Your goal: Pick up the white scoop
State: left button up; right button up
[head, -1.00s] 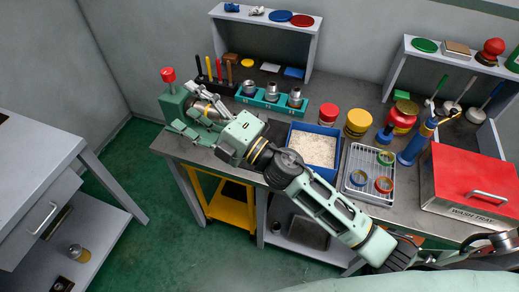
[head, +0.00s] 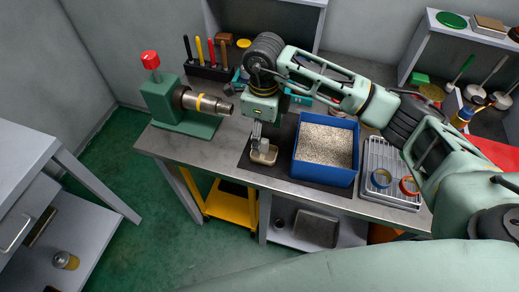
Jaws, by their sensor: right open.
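A small pale beige-white item (head: 264,155), which looks like the scoop, lies on a dark mat (head: 252,166) just left of the blue bin. Its handle and full shape are hard to make out. My right gripper (head: 263,143) points down right over it, with open fingers at or close to its top. I cannot tell whether the fingers touch it. My left gripper is not in view.
The blue bin (head: 296,178) of pale grains stands close right of the gripper. A green vise (head: 180,105) with a metal pipe end is to the left. A wire tray (head: 397,195) with colored rings is to the right. Bench front left is clear.

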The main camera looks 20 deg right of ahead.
aim_at(264, 151)
jog(key=shift+w+d+f, duration=0.1)
jog(key=shift+d+f, duration=0.05)
jog(key=shift+f, duration=0.15)
jog(key=shift+s+f, duration=0.1)
jog(key=shift+s, duration=0.1)
jog(key=f+p, duration=0.1)
jog(key=f, duration=0.1)
jog(key=s+f+p, duration=0.1)
jog(key=p, duration=0.1)
jog(key=shift+f, duration=0.35)
notch_tip(264, 151, down, 2)
jog(key=shift+f+p, duration=0.2)
jog(key=shift+p, duration=0.1)
jog(key=shift+f, duration=0.3)
jog(key=shift+w, duration=0.1)
jog(key=shift+c, duration=1.2)
jog(key=c, duration=1.1)
notch_tip(264, 151, up, 9)
jog(key=b, duration=0.3)
jog(key=shift+r, duration=0.5)
jog(key=o, duration=0.7)
jog(key=shift+c, duration=0.2)
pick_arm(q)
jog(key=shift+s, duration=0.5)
pick_arm(e)
jog(key=c, duration=0.4)
